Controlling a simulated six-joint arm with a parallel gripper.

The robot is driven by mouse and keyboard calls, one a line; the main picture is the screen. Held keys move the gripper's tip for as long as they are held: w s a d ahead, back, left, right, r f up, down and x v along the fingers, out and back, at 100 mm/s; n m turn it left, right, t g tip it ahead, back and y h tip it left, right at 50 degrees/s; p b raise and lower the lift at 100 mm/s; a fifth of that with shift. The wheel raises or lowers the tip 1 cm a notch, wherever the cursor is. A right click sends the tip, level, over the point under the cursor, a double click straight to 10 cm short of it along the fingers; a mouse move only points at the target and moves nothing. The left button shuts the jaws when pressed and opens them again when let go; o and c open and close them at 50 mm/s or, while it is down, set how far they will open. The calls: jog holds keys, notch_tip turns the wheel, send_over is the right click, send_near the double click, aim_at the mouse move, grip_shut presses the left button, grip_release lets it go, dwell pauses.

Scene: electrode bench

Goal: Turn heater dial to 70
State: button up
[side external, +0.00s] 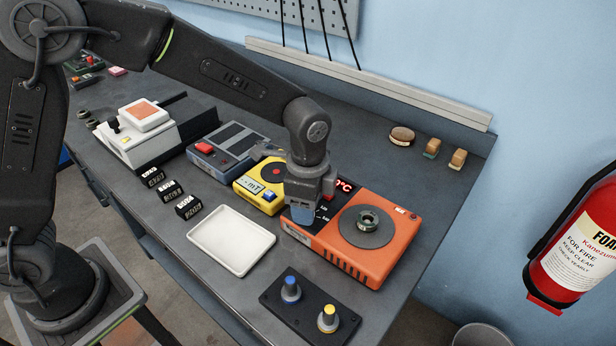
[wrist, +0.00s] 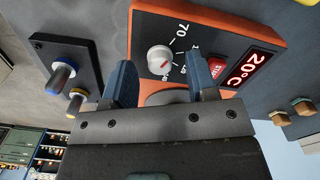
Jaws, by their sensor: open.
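The heater is an orange box (side external: 375,265) with a black front panel, under my gripper in the side view. Its dial (wrist: 160,59) is a white round knob with a small red mark, beside a scale where 70 (wrist: 183,29) is readable. The red display (wrist: 243,69) reads 20°C. My gripper (wrist: 161,80) is open, with its blue fingers spread and pointing at the panel. The dial shows between and just beyond the fingertips, with nothing held. In the side view my gripper (side external: 302,217) covers the dial.
A red STOP button (wrist: 216,66) is close to one finger. A grey round plate with a metal ring (side external: 367,222) is on the heater. A yellow device (side external: 262,190), a white tray (side external: 232,240) and a black plate with blue and yellow knobs (side external: 310,308) stand near.

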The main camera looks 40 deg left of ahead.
notch_tip(320, 180, up, 13)
dwell(0.3)
